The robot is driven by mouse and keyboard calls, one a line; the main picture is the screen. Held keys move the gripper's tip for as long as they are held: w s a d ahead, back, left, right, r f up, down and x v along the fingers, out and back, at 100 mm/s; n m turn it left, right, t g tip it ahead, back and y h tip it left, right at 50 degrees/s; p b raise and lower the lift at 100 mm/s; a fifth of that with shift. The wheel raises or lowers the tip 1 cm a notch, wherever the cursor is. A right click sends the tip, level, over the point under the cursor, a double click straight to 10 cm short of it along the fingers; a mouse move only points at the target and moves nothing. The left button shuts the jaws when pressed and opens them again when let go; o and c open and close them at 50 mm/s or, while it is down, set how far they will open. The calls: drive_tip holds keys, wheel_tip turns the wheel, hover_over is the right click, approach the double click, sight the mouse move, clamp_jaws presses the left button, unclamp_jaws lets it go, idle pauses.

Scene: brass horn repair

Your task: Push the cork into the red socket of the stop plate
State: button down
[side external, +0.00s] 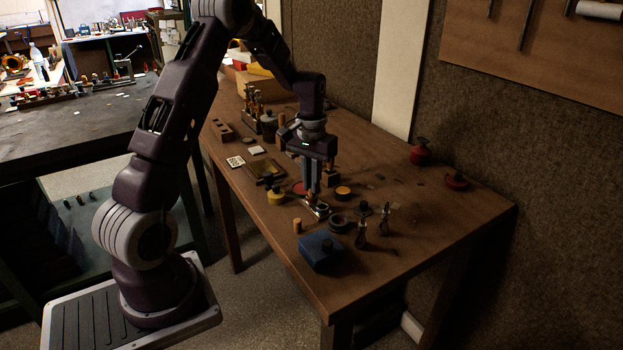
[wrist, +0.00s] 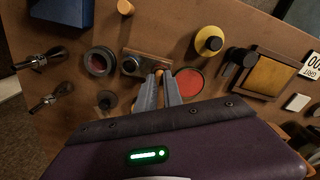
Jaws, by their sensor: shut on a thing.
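The stop plate (wrist: 147,54) is a small brown and metallic block lying on the bench, with a round dark-and-grey socket (wrist: 130,65) at its left end in the wrist view. In the side view the plate (side external: 318,209) lies just below my fingertips. My gripper (wrist: 160,76) points down over the plate's right part and is shut on a small orange-brown cork (wrist: 159,70), little of which shows. In the side view my gripper (side external: 312,191) hides the cork. I cannot make out the red socket or tell whether the cork touches it.
A red disc (wrist: 189,83) lies close right of my fingers. A yellow pot (wrist: 208,40), blue box (side external: 320,251) and upright tan cylinder (side external: 297,226) stand nearby.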

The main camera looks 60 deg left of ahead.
drive_tip(key=shift+f, duration=0.45)
drive_tip(key=c, duration=1.1)
unclamp_jaws()
drive_tip(key=shift+r, duration=3.5)
